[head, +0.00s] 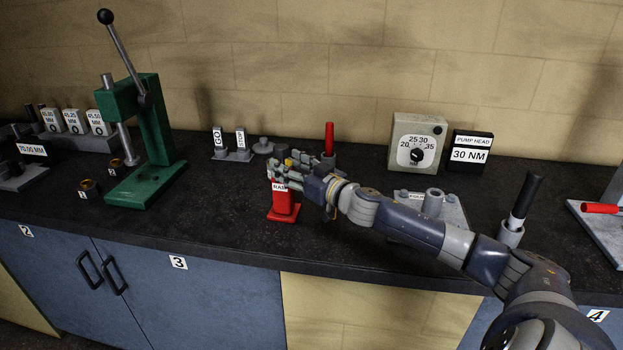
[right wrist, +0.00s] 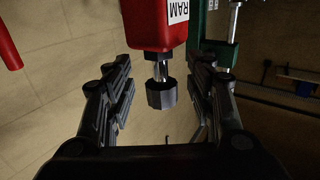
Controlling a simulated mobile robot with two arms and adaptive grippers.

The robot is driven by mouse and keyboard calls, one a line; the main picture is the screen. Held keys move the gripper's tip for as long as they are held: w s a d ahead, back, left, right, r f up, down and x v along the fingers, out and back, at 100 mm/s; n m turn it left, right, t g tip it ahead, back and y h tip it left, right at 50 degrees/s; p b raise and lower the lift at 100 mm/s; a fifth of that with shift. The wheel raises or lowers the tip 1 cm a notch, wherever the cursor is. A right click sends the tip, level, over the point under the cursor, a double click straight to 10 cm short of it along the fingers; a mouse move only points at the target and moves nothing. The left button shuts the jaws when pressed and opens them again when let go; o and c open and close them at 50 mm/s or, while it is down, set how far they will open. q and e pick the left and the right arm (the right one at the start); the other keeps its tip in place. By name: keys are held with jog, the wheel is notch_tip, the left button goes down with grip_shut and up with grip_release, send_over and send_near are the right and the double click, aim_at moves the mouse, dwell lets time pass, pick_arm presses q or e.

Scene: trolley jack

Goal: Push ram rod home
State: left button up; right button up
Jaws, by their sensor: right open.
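The red ram body (head: 284,203), labelled RAM, stands upright on its red foot on the dark bench. In the right wrist view the ram body (right wrist: 150,22) is at the top. A short bright ram rod (right wrist: 160,70) sticks out of it and ends in a dark faceted knob (right wrist: 161,95). My right gripper (head: 290,168) is just above the ram body in the head view and hides the rod there. In the right wrist view my right gripper (right wrist: 160,78) is open, its fingers on either side of the knob with gaps. My left gripper is not in view.
A green press (head: 150,140) stands left on the bench (head: 230,205). GO and STOP blocks (head: 230,145) and a red-handled tool (head: 329,138) stand behind. A torque dial (head: 415,145) and PUMP HEAD sign (head: 468,150) are right. A grey pump plate (head: 450,212) lies beneath my arm.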

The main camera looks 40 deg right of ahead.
jog(key=s, duration=0.8)
jog(key=shift+s+d, duration=0.3)
jog(key=shift+d, duration=0.1)
jog(key=shift+f, duration=0.1)
dwell(0.4)
